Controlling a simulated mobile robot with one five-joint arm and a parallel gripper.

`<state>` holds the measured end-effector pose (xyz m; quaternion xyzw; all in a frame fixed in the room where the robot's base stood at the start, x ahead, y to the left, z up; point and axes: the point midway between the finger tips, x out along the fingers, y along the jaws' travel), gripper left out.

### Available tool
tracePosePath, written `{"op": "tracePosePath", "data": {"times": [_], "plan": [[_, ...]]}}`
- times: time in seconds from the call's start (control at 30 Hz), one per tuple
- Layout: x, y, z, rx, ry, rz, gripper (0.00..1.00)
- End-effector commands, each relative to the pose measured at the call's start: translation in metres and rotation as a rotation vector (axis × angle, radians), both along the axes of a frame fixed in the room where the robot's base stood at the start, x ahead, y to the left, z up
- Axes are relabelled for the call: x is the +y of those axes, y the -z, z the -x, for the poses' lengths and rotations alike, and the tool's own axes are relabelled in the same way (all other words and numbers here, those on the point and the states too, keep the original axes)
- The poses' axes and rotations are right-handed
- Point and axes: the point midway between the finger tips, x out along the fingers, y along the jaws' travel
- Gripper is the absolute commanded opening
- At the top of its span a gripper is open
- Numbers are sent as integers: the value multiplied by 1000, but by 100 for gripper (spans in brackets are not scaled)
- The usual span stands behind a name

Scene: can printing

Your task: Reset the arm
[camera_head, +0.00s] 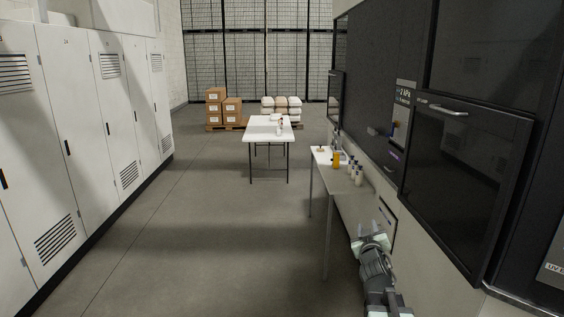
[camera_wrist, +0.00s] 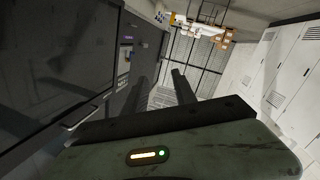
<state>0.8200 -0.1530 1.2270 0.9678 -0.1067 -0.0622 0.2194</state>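My arm is at the lower right of the head view, low beside the near end of the narrow side table. The wrist view is tilted and shows the machine on the left and lockers on the right.
The narrow side table (camera_head: 345,183) carries several bottles (camera_head: 354,168) and an orange one (camera_head: 336,160). A white table (camera_head: 262,130) stands further back. Boxes (camera_head: 215,108) are on a pallet behind. White lockers (camera_head: 85,130) line the left. The middle floor is clear.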

Motion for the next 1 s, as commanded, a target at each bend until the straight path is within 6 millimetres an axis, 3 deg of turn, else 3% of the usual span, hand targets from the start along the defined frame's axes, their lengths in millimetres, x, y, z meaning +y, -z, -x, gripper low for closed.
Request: {"op": "tracePosePath", "data": {"times": [0.03,0.13,0.2,0.3,0.4,0.5,0.6,1.0], "plan": [[30,42,4,96,16,-73,33],[72,111,28,337,71,-210,33],[97,157,58,531,104,-294,33],[118,206,118,832,157,-409,33],[137,234,178,1105,176,-488,33],[152,243,220,1295,172,-522,33],[156,245,242,1393,175,-518,33],[155,245,247,1413,174,-506,33]]}}
